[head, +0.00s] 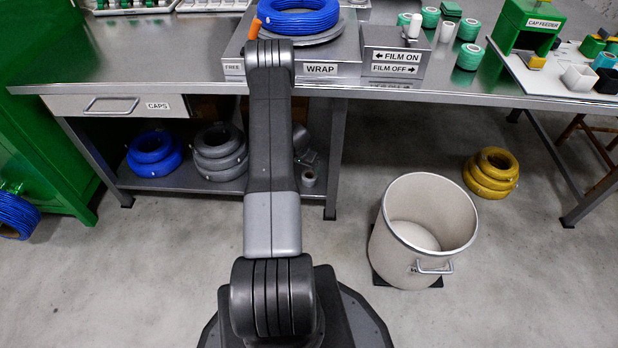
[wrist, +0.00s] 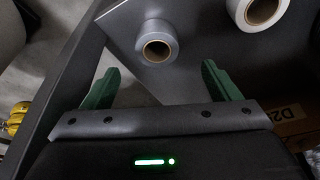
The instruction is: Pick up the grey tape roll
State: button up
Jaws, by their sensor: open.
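In the wrist view, a grey tape roll (wrist: 157,45) with a brown cardboard core stands on a grey shelf near its edge. My gripper (wrist: 160,72) is open, with its two green fingers spread wide. The roll is ahead of the fingers, roughly centred between them, and nothing is held. In the head view, a small grey roll (head: 308,178) shows on the lower shelf just right of my arm.
A white roll (wrist: 262,10) lies right of the grey one. A cardboard box (wrist: 290,118) is at the right. Blue coils (head: 153,153) and grey coils (head: 219,152) lie on the lower shelf (head: 185,178) under the bench. A bin (head: 423,230) stands on the floor.

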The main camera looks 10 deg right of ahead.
send_near(310, 175)
jog(key=shift+s+a+f, duration=0.1)
jog(key=shift+s+f, duration=0.15)
jog(key=shift+f, duration=0.3)
jog(key=shift+s+a+f, duration=0.1)
jog(key=shift+s+f, duration=0.15)
jog(key=shift+f, duration=0.35)
jog(key=shift+d+b+x, duration=0.15)
jog(key=shift+b+x, duration=0.1)
jog(key=shift+x, duration=1.1)
jog(key=shift+d+b+x, duration=0.2)
jog(key=shift+b+x, duration=0.05)
jog(key=shift+x, duration=1.1)
jog(key=shift+r, duration=0.1)
jog(key=c, duration=1.1)
